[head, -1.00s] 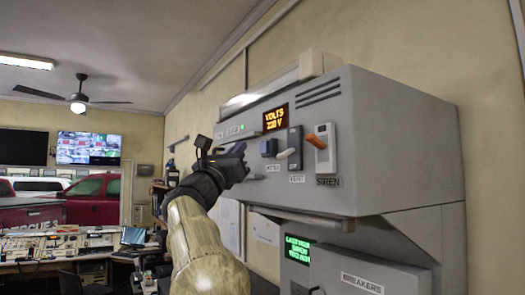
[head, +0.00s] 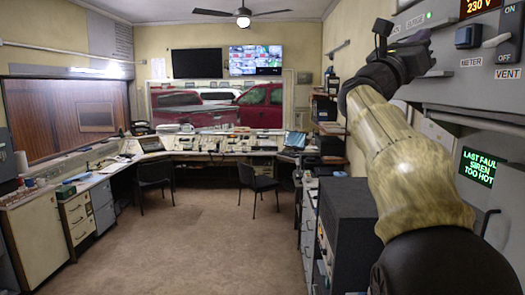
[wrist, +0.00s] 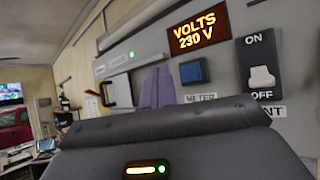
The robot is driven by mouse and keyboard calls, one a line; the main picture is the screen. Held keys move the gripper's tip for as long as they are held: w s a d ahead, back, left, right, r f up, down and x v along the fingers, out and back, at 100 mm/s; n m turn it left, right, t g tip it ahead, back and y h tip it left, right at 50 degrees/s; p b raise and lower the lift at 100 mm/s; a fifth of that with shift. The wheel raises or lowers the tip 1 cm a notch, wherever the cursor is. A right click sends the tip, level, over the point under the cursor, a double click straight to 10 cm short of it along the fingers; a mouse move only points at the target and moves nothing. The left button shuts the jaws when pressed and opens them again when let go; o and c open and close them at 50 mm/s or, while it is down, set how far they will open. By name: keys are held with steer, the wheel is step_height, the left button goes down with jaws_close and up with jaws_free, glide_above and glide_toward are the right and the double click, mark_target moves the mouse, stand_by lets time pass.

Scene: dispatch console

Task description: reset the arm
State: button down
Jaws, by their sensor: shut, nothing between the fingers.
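My gripper (head: 424,40) is raised at the upper right of the head view, in front of the grey console (head: 438,92). In the wrist view its purple fingers (wrist: 157,88) are together and empty, left of the blue meter button (wrist: 194,72). Whether they touch the panel I cannot tell. The white vent switch (wrist: 261,77) sits between its ON and OFF labels. The orange display (wrist: 199,29) reads VOLTS 230 V. The blue button also shows in the head view (head: 467,37), beside the white vent lever (head: 497,40).
A green screen (head: 477,167) on the console reads LAST FAUL, SIREN, TOO HOT, partly cut off. A black cabinet (head: 349,218) stands below my arm. Two dark chairs (head: 258,183) stand at the far desks. The carpet (head: 205,240) in the middle is clear.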

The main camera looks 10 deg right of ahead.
steer(key=w+a+f+n+t+y+b, duration=0.1)
steer(key=w+a+f+n+t+y, duration=0.3)
steer(key=f+n, duration=0.5)
steer(key=w+a+f+n+t+y+b, duration=0.1)
steer(key=w+a+f+n+t+y, duration=0.25)
steer(key=w+f+n+y, duration=0.45)
steer(key=w+a+f+n+t+y+b, duration=0.1)
steer(key=w+a+f+n+t+y, duration=0.25)
steer(key=f+n, duration=0.7)
steer(key=s+a+f+n+g+y+b, duration=0.1)
steer(key=a+f+n+g+y, duration=0.15)
steer(key=f, duration=0.45)
steer(key=s+a+f+n+g+y+b, duration=0.15)
steer(key=a+f+n, duration=0.25)
steer(key=f, duration=0.4)
steer(key=s+a+f+n+g+y, duration=0.2)
steer(key=s+a+f+n+g, duration=0.15)
steer(key=f, duration=0.55)
steer(key=s+a+f+n+g+y, duration=0.2)
steer(key=s+a+f+n, duration=0.15)
steer(key=f, duration=0.55)
steer(key=s+a+f+n+g+b, duration=0.2)
steer(key=s+f+n+g, duration=0.4)
steer(key=s+f, duration=0.8)
steer(key=s+n, duration=0.3)
steer(key=s, duration=0.1)
steer(key=shift+s+a+f+g, duration=0.25)
steer(key=shift+s+f+g, duration=0.1)
steer(key=shift+f, duration=0.05)
steer(key=shift+y, duration=0.25)
